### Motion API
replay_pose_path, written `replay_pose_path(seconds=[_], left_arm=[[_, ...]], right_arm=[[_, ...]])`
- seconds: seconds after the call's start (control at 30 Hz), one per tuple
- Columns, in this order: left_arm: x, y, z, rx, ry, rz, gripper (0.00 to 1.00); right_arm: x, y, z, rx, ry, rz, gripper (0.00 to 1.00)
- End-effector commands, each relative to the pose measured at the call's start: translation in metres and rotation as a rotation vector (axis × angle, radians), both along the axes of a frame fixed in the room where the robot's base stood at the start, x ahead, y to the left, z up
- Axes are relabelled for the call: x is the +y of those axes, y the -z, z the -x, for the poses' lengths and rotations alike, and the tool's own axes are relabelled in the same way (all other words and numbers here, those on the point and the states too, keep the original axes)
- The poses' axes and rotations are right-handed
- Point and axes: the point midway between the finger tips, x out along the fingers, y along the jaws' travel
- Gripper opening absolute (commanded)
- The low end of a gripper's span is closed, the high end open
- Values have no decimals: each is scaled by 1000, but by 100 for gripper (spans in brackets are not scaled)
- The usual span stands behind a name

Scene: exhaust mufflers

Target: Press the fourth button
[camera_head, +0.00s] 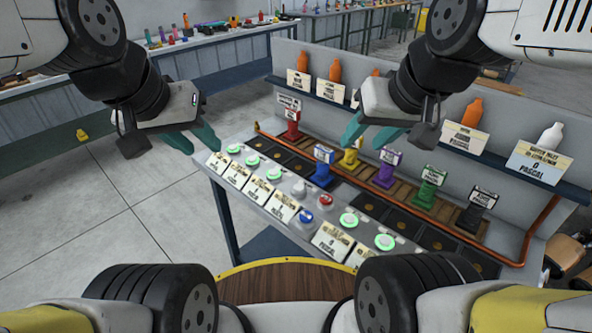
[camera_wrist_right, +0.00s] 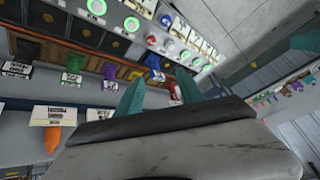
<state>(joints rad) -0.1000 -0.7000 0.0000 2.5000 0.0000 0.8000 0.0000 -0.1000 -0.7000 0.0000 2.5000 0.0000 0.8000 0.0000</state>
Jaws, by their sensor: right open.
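A slanted panel (camera_head: 318,238) carries a row of buttons. Round green-lit buttons (camera_head: 252,160) sit towards its left end, and more green-lit buttons (camera_head: 366,229) sit towards its right end. A red knob (camera_head: 326,200), a blue knob (camera_head: 305,216) and a pale knob (camera_head: 299,189) stand between them. I cannot tell which button counts as fourth. My left gripper (camera_head: 193,145) is open and empty, over or in front of the panel's left end. My right gripper (camera_head: 360,144) is open and empty above the coloured stands; its fingers also show in the right wrist view (camera_wrist_right: 160,82). Neither gripper visibly touches a button.
Behind the panel stand coloured holders, including a red one (camera_head: 292,125), a blue one (camera_head: 322,172) and a purple one (camera_head: 386,172). A shelf (camera_head: 505,172) holds orange bottles (camera_head: 334,67) and a white bottle (camera_head: 550,136). Open floor (camera_head: 120,215) lies left.

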Motion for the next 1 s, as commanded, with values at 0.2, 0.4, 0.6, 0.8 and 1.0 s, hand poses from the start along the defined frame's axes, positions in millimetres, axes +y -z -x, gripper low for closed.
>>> replay_pose_path(seconds=[0.2,0.4,0.6,0.8,1.0], left_arm=[[0,0,0,0,0,0,36],[0,0,0,0,0,0,36],[0,0,0,0,0,0,36],[0,0,0,0,0,0,36],[0,0,0,0,0,0,36]], right_arm=[[0,0,0,0,0,0,0],[0,0,0,0,0,0,0],[0,0,0,0,0,0,0],[0,0,0,0,0,0,0],[0,0,0,0,0,0,0]])
